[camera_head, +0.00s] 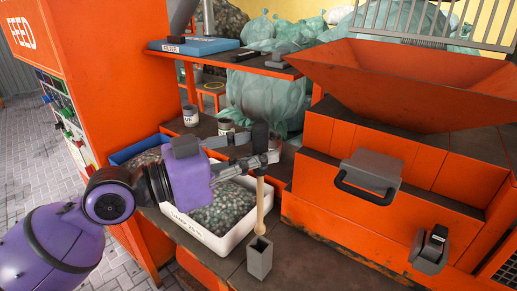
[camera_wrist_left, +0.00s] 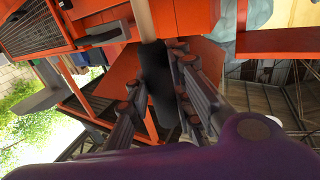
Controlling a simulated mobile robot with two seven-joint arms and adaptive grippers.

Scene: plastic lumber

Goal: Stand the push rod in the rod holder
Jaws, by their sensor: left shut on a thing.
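My left gripper (camera_head: 254,152) is shut on the push rod (camera_head: 260,200). The rod has a dark grip at the top and a pale wooden shaft that hangs nearly upright, with a rounded lower end. In the left wrist view the rod's dark grip (camera_wrist_left: 156,75) lies between the fingers (camera_wrist_left: 165,60), with the tan shaft beyond it. The rod holder (camera_head: 260,259) is a grey square tube standing on the bench. The rod's lower end is over or just at the holder's open top; I cannot tell whether it is inside. My right gripper is not in view.
A white bin of grey flakes (camera_head: 205,236) stands left of the holder, with a blue bin (camera_head: 125,153) behind. The orange hopper machine (camera_head: 330,205) with a black handle (camera_head: 362,193) stands to the right. A shelf (camera_head: 225,57) overhangs behind. Bare bench (camera_head: 300,262) lies right of the holder.

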